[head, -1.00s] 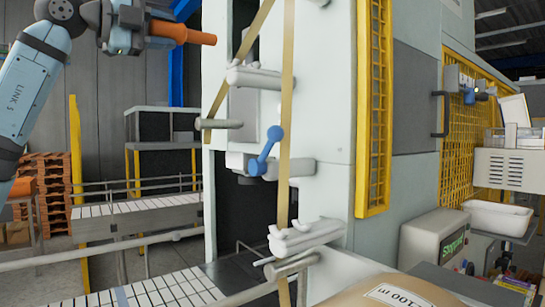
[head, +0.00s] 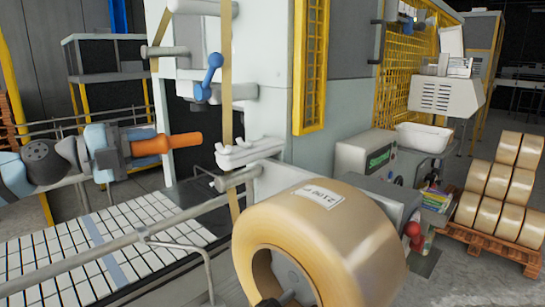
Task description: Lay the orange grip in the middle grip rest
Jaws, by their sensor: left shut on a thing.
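The orange grip (head: 168,143) is held level by my left gripper (head: 126,150), which is shut on its left end. Its free end points right, toward the white machine. A pale two-pronged grip rest (head: 249,151) sits on the machine's front, to the right of the grip's tip and apart from it in the picture. My right gripper is not in view.
A large tan tape roll (head: 345,235) stands in the foreground below the lower rest. A tan tape strip (head: 226,75) runs down past a blue lever (head: 209,73). A grey rail (head: 150,232) and white roller conveyor (head: 70,262) lie below my left arm.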

